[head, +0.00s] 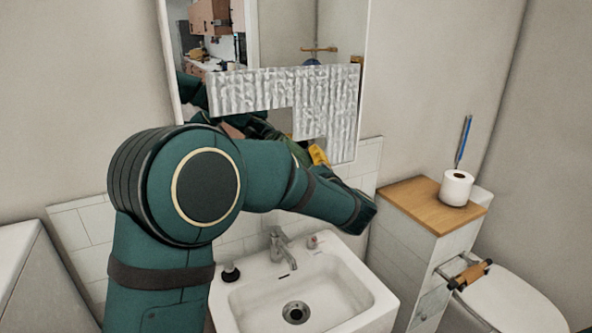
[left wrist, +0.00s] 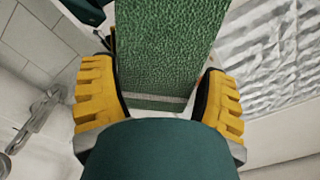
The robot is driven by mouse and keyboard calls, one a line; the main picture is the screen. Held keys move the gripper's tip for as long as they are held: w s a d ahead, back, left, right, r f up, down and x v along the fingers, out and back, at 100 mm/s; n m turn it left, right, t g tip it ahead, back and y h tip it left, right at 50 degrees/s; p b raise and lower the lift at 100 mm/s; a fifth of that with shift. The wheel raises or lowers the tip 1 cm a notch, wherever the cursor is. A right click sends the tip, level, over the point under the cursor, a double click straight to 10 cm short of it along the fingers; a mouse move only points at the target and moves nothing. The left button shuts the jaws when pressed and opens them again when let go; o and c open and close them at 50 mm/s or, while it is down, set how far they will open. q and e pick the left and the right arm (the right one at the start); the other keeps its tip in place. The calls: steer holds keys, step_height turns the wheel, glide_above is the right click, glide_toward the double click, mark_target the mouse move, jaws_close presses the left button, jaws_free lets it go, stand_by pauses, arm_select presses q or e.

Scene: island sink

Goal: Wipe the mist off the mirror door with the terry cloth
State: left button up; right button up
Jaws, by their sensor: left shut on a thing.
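The mirror door (head: 290,35) hangs on the wall above the sink. A whitish, streaky mist patch (head: 335,95) covers its lower part, and a clear notch shows in the patch's lower left, beside my arm. The mist also shows at the right of the left wrist view (left wrist: 270,45). My left gripper (head: 318,156) is at the mirror's lower edge, mostly hidden behind my arm. In the left wrist view its yellow fingers (left wrist: 160,95) are shut on the green terry cloth (left wrist: 165,45). Whether the cloth touches the glass cannot be told. My right gripper is out of view.
A white sink (head: 350,300) with a faucet (head: 279,245) stands below the mirror. A black-topped stopper (head: 230,272) sits on its left rim. To the right, a wooden-topped cabinet (head: 415,203) carries a toilet roll (head: 456,188), with a toilet (head: 515,300) beyond.

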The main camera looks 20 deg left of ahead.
mark_target(269, 134)
arm_select(q)
steer(key=shift+w+d+p, duration=0.55)
steer(key=shift+w+d, duration=0.9)
steer(key=shift+w, duration=0.25)
steer(key=shift+w+d+p, duration=0.5)
steer(key=shift+w+d, duration=1)
steer(key=shift+w, duration=0.25)
steer(key=shift+w+d+p, duration=0.55)
steer(key=shift+w+d, duration=0.9)
steer(key=shift+w, duration=0.25)
steer(key=shift+r+p, duration=2.45)
steer(key=shift+r, duration=1.85)
steer(key=shift+s+a+f+b, duration=0.2)
steer(key=shift+s+a+b, duration=0.4)
steer(key=shift+b, duration=0.25)
steer(key=shift+s+a+r+b, duration=0.15)
steer(key=shift+s+a+b, duration=0.55)
steer(key=shift+s, duration=0.15)
